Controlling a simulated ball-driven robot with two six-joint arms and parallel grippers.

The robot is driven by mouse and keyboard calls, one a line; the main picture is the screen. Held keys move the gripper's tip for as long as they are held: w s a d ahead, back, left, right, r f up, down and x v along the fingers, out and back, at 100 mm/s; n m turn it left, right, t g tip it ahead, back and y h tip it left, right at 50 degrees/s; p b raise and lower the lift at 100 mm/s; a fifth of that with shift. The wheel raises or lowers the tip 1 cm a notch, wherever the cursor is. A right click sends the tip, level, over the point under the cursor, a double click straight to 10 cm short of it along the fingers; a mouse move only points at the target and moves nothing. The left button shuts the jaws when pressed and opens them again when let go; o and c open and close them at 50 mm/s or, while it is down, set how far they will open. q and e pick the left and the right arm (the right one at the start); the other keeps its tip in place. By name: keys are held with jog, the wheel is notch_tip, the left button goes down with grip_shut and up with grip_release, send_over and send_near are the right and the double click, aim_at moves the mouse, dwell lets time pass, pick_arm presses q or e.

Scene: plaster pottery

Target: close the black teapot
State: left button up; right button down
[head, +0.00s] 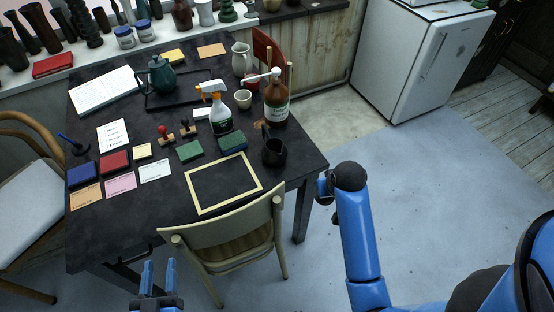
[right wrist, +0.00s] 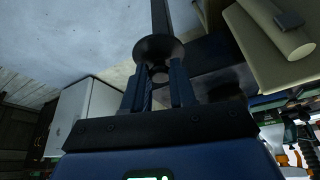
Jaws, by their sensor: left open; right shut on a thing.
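A small black pot (head: 273,153), which I take as the black teapot, stands near the right edge of the dark table (head: 85,235). A dark part sticks up at its rim, and its top looks uncovered. In the right wrist view, my right gripper (right wrist: 158,78) is shut on a round black piece with a flared disc, which looks like a lid (right wrist: 158,47). In the head view my right arm reaches beside the table's right edge, and its jaws are mostly hidden. My left gripper (head: 159,268) is open and empty, low in front of the table, far from the pot.
A brown bottle (head: 276,104), a spray bottle (head: 220,115) and a cup (head: 243,99) stand behind the pot. A green sponge (head: 232,143) and a framed slate (head: 223,182) lie left of it. A chair (head: 225,235) stands at the table's front. A green teapot (head: 162,76) is farther back.

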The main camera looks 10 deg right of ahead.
pick_arm(q)
jog(key=shift+f+b, duration=1.65)
jog(key=shift+f, duration=0.65)
pick_arm(e)
jog(key=shift+f, duration=2.3)
